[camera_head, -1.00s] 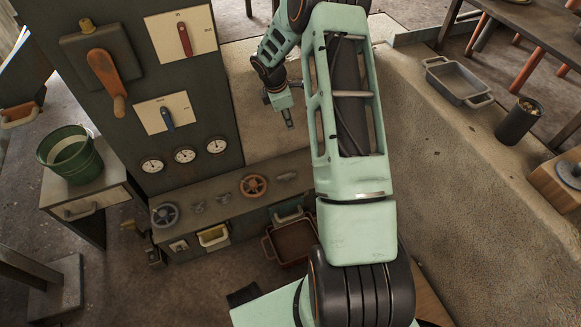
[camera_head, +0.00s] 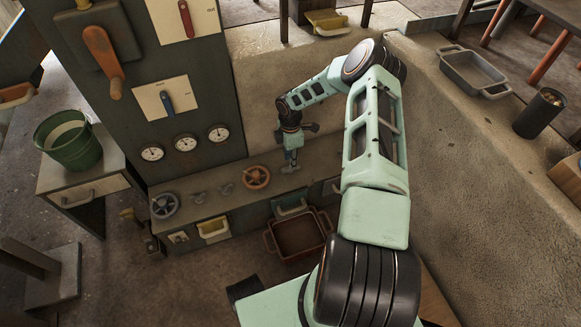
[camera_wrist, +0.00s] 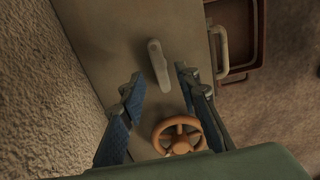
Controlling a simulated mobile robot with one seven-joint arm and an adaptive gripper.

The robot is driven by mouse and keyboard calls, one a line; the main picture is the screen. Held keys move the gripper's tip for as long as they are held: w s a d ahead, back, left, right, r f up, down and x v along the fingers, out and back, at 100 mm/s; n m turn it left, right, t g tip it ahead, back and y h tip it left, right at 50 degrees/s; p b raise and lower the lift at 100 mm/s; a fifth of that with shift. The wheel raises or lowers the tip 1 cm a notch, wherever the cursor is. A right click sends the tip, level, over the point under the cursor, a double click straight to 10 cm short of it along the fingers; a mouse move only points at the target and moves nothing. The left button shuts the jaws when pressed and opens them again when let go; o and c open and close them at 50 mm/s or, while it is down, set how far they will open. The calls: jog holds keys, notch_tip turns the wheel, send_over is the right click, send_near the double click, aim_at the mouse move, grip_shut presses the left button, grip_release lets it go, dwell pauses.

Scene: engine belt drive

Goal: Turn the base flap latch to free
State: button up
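A small grey elongated latch handle (camera_wrist: 159,64) sits on the flat ledge top (camera_wrist: 105,38) in the wrist view, slightly tilted from upright in the picture. My gripper (camera_wrist: 158,82) is open, its blue-padded fingers spread to either side below the handle. No contact with the handle shows. In the head view my gripper (camera_head: 291,167) points down over the right part of the ledge, right of the orange handwheel (camera_head: 256,177), and largely hides this handle. The orange handwheel also shows between the fingers in the wrist view (camera_wrist: 178,134).
Two small grey fittings (camera_head: 199,197) and a grey handwheel (camera_head: 164,205) lie left along the ledge. The panel with a red lever (camera_head: 186,19), a blue lever (camera_head: 167,101) and gauges rises behind. A reddish tray (camera_head: 298,238) is below. A rough wall (camera_wrist: 45,100) is close by.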

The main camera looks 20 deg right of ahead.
jog(key=shift+f+b, duration=0.4)
jog(key=shift+f, duration=1.35)
grip_shut()
